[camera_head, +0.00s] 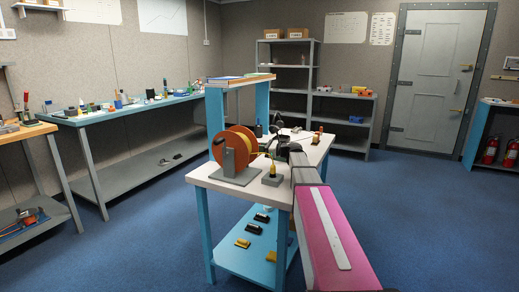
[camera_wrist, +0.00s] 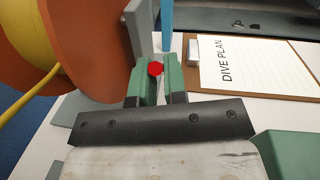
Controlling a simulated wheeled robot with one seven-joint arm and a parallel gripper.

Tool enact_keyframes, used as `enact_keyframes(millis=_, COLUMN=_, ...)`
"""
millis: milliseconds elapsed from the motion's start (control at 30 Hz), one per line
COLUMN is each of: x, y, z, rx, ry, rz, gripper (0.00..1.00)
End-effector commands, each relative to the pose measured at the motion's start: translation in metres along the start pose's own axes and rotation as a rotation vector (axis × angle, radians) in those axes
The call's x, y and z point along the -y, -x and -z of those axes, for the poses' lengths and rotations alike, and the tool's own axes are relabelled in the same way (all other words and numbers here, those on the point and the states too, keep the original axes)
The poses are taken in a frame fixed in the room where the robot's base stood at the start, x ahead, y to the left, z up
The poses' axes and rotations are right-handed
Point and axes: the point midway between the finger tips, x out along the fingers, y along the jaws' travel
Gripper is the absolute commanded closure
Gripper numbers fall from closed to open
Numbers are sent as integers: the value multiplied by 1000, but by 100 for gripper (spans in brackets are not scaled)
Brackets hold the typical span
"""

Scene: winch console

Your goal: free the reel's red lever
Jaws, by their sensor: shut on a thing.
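The reel (camera_head: 236,146) with orange flanges stands on the white tabletop, held by a grey bracket (camera_head: 229,162). In the wrist view its orange flange (camera_wrist: 92,45) fills the left side, with yellow hose (camera_wrist: 35,77) wound beside it. The red lever's round knob (camera_wrist: 155,69) shows between the green fingers of my gripper (camera_wrist: 158,78), close beside the grey bracket plate (camera_wrist: 138,25). The fingers are shut on it. Most of the lever below the knob is hidden by the fingers. In the head view my gripper (camera_head: 282,142) is small beside the reel and the lever cannot be made out.
A clipboard headed DIVE PLAN (camera_wrist: 255,65) lies right of my gripper. A grey block with a yellow part (camera_head: 272,174) stands on the front of the white table (camera_head: 205,176). A raised shelf (camera_head: 240,81) stands behind the reel. Blue floor is open at right.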

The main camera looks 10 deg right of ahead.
Motion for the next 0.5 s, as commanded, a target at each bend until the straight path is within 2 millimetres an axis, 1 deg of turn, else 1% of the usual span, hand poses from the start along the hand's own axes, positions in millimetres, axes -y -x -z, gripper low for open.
enact_keyframes(millis=267, x=1, y=-4, z=-6, rx=-61, ry=-7, rz=-9, gripper=100)
enact_keyframes(millis=500, x=5, y=-16, z=-16, rx=-217, ry=-26, rz=-32, gripper=100)
